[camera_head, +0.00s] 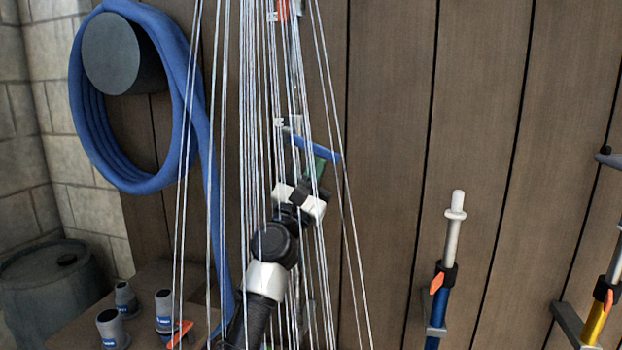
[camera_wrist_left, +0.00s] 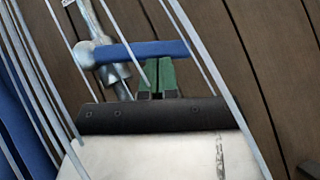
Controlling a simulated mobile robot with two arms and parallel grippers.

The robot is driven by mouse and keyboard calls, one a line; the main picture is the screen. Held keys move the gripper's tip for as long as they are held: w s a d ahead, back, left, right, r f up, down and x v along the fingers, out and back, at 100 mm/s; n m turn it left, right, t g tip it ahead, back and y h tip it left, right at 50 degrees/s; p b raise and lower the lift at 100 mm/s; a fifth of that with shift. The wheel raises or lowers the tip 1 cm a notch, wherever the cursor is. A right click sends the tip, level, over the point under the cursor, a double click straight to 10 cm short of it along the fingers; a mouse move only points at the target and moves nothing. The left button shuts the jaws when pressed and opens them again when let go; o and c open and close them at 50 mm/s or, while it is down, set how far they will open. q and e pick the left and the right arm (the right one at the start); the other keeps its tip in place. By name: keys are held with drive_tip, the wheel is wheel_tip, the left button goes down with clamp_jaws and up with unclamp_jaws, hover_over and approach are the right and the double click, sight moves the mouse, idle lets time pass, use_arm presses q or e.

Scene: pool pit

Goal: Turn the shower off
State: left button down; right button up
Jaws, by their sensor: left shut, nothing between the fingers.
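The shower's blue lever handle (camera_head: 318,148) sticks out to the right from a metal pipe on the plank wall. The lever lies nearly level in the left wrist view (camera_wrist_left: 150,49), where the metal valve and pipe (camera_wrist_left: 112,72) show at its left. White water streams (camera_head: 265,110) fall in front of the wall and across my arm. My left gripper (camera_head: 319,165) is shut and empty. Its green fingertips are just below the lever, close to it or touching; I cannot tell which. My right gripper is not in view.
A coiled blue hose (camera_head: 85,130) hangs on a dark round holder (camera_head: 124,54) at left. Several small grey containers (camera_head: 127,300) stand on a wooden surface below it, near a barrel (camera_head: 60,290). Pole-like tools (camera_head: 438,290) are on the wall at right.

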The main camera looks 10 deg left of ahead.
sight(324, 154)
use_arm(q)
drive_tip(key=shift+d+r+p, duration=0.4)
drive_tip(key=shift+r+p, duration=0.05)
drive_tip(key=shift+r, duration=0.25)
drive_tip(key=shift+d+r+p, duration=0.35)
drive_tip(key=shift+r+p, duration=0.1)
drive_tip(key=shift+r, duration=0.25)
drive_tip(key=shift+s+r, duration=0.1)
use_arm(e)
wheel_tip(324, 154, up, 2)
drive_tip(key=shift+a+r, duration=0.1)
use_arm(q)
drive_tip(key=shift+r, duration=0.15)
